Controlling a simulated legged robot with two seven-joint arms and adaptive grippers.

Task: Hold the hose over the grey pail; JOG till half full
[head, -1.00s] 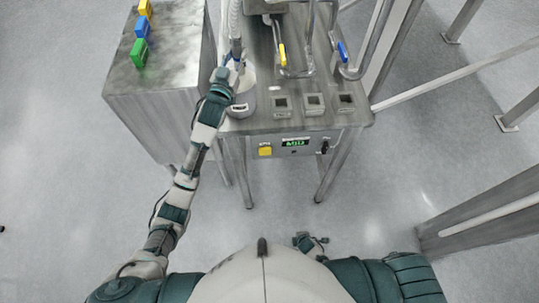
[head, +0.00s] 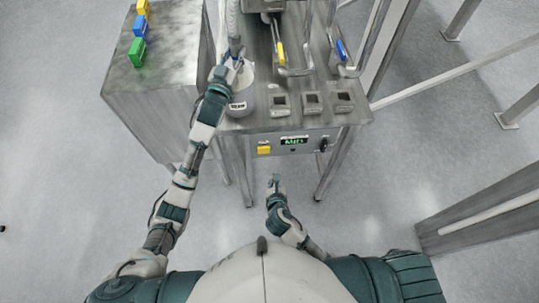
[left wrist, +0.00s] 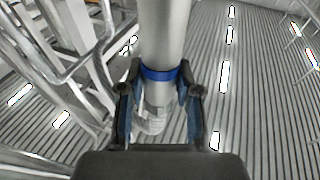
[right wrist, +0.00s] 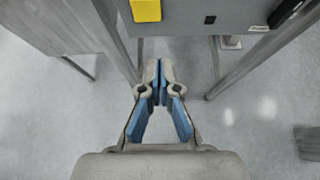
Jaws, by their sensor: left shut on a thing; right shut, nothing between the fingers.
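My left gripper (head: 233,63) is shut on the hose (head: 234,22) above the grey pail (head: 241,97) on the machine's table. In the left wrist view the hose (left wrist: 166,35) is a pale tube with a blue band between the fingers. The pail's front carries a label; its fill level cannot be made out. My right gripper (head: 275,181) is shut and empty, below and in front of the control panel (head: 293,144). The right wrist view shows its closed fingertips (right wrist: 158,68) below the yellow button (right wrist: 146,10). The panel also has a green-lit display and a dark switch.
Several small grey blocks (head: 313,102) stand on the table right of the pail. Pipes with a yellow-handled valve (head: 280,52) and a blue-handled valve (head: 341,49) rise behind. A side cabinet (head: 160,85) holds yellow, blue and green pieces. Floor in front is clear.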

